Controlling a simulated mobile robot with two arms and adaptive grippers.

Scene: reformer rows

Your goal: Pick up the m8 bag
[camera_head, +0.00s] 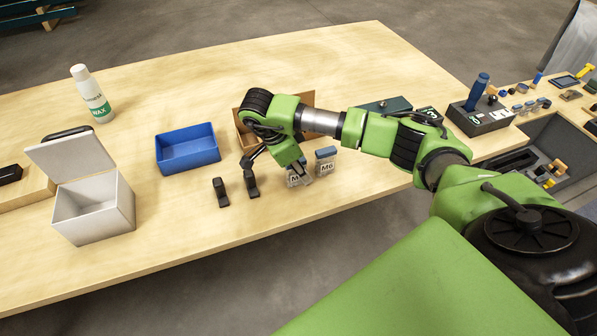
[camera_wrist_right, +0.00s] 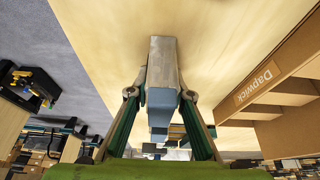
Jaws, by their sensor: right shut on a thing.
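A small clear bag with a blue top and a label starting with "M" (camera_head: 296,179) is in the head view, under my right wrist; the rest of its label is hidden. My right gripper (camera_head: 297,165) is at its top and mostly hidden by my green wrist. In the right wrist view, the fingers of my right gripper (camera_wrist_right: 159,94) are shut on the bag's grey and blue form (camera_wrist_right: 163,62), one on each side. A similar bag marked M6 (camera_head: 326,161) stands close beside it on the right. My left gripper is not in view.
A brown carton (camera_head: 307,98) is behind my wrist; its printed wall (camera_wrist_right: 262,82) shows in the wrist view. A blue bin (camera_head: 188,165), an open white box (camera_head: 95,228) and a wax bottle (camera_head: 93,98) are left. The front table is clear.

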